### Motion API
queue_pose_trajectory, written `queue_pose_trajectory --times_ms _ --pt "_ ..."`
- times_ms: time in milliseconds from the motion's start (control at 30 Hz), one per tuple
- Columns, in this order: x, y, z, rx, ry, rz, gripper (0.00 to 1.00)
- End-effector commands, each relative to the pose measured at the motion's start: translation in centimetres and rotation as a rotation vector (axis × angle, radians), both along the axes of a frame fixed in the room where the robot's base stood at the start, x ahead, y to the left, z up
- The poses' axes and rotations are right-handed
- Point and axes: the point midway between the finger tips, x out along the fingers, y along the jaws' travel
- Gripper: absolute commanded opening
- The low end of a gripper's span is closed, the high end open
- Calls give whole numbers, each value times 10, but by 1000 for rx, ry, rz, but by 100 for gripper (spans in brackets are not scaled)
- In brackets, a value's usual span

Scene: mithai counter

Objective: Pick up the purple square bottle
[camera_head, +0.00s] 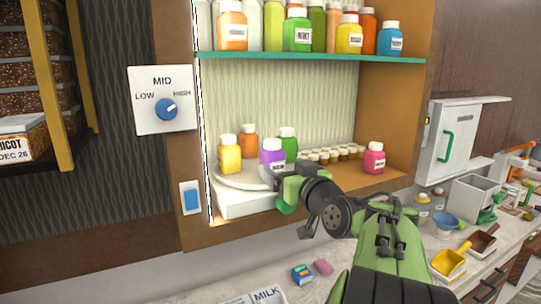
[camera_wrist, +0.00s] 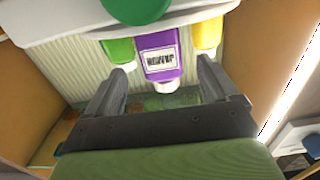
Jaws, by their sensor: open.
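The purple square bottle (camera_head: 271,155) has a white cap and a white label. It stands on a round white turntable (camera_head: 226,180) on the lower shelf, among yellow, orange and green bottles. In the wrist view, which looks upside down, the purple bottle (camera_wrist: 160,55) is between and just beyond my two fingers. My gripper (camera_head: 277,180) is open and empty, right in front of the bottle and covering its lower part in the head view. It also shows in the wrist view (camera_wrist: 162,82). I cannot tell whether a finger touches the bottle.
A yellow bottle (camera_head: 229,158) and a green bottle (camera_head: 288,143) stand close on either side. An orange bottle (camera_head: 249,140) is behind. Small jars (camera_head: 330,155) and a pink bottle (camera_head: 374,160) are to the right. The upper shelf (camera_head: 300,57) holds more bottles above.

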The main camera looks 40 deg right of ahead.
Motion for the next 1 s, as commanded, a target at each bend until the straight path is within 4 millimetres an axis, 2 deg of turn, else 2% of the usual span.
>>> queue_pose_trajectory --times_ms 400,667,1000 --pt "61 -18 2 2 1 2 87" --pt "64 -19 -1 0 1 -2 86" --pt "64 -19 -2 1 2 -1 34"
